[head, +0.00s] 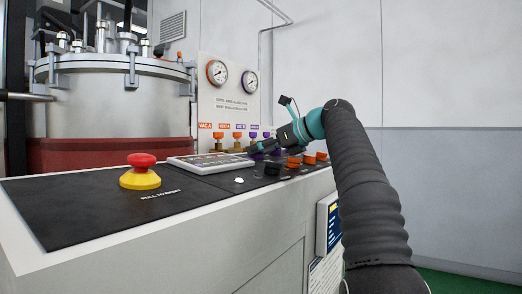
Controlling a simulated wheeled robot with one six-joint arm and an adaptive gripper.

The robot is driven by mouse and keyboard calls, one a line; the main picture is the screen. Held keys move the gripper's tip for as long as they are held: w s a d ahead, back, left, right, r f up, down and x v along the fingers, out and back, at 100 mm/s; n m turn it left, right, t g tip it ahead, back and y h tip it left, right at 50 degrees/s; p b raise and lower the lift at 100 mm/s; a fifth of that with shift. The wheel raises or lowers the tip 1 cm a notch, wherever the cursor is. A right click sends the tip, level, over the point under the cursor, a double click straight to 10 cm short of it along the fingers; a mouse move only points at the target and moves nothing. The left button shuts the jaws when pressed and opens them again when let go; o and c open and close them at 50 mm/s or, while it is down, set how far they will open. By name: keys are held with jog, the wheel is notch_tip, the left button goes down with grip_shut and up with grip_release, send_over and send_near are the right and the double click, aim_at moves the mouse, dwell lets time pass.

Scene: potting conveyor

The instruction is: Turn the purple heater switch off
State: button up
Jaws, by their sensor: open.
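Purple knobs (276,153) show in a row at the far right of the black control panel (90,205), partly hidden behind my gripper. They are small, and I cannot tell which one is the heater switch or which way it is set. My gripper (256,148) reaches in from the right, low over the panel beside the purple knobs. Its jaws are open and appear empty. I cannot tell whether the fingers touch a knob.
Orange knobs (294,162) and a black knob (272,169) stand in front of the purple ones. A red emergency button (141,161) and a flat display (211,162) are further left. Valves (219,138), gauges (217,73) and a steel vessel (119,105) stand behind.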

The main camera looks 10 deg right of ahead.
jog(key=v, duration=1)
jog(key=shift+s+d+r, duration=0.2)
jog(key=shift+d, duration=0.1)
jog(key=shift+s+d+r, duration=0.2)
jog(key=shift+s+d, duration=0.1)
jog(key=shift+s, duration=0.05)
jog(key=shift+s, duration=0.1)
